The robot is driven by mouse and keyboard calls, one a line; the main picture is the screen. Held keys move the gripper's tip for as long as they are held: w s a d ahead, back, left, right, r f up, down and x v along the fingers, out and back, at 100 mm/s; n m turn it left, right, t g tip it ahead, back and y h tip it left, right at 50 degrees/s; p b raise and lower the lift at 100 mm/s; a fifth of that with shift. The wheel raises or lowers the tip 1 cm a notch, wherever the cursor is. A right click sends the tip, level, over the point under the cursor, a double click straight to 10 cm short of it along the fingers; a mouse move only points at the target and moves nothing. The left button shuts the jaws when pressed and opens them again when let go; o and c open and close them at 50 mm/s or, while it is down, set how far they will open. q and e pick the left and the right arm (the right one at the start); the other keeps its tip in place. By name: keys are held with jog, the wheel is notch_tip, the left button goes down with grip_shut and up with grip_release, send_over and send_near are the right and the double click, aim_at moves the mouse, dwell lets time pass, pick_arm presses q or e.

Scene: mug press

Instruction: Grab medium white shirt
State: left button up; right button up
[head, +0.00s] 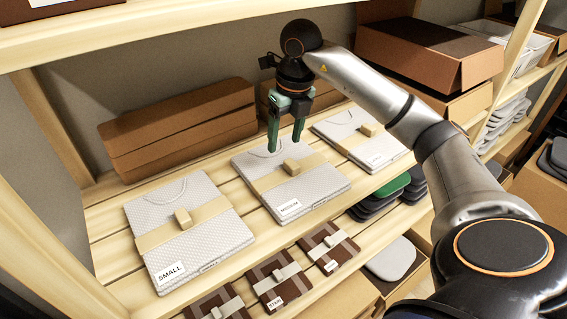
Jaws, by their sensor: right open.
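The medium white shirt (297,193) lies folded on the wooden shelf, with a tan band and a small tan block (291,167) on top. A white label reading MEDIUM sits at its front edge. My right gripper (285,149) points down over the back part of this shirt, its two green fingers apart and empty, just behind the block. Whether the fingertips touch the shirt I cannot tell. A folded white shirt labelled SMALL (205,236) lies to the left. Another folded white shirt (345,125) lies to the right, partly behind my arm. My left gripper does not show.
Brown boxes (180,130) stand behind the shirts, and an open cardboard box (430,50) stands at the back right. An upper shelf board (130,32) runs overhead.

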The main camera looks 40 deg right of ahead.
aim_at(289, 160)
jog(key=shift+s+d+f, duration=0.1)
jog(key=shift+d, duration=0.4)
jog(key=f, duration=0.7)
jog(key=shift+w+d, duration=0.25)
jog(key=shift+d, duration=0.15)
grip_shut()
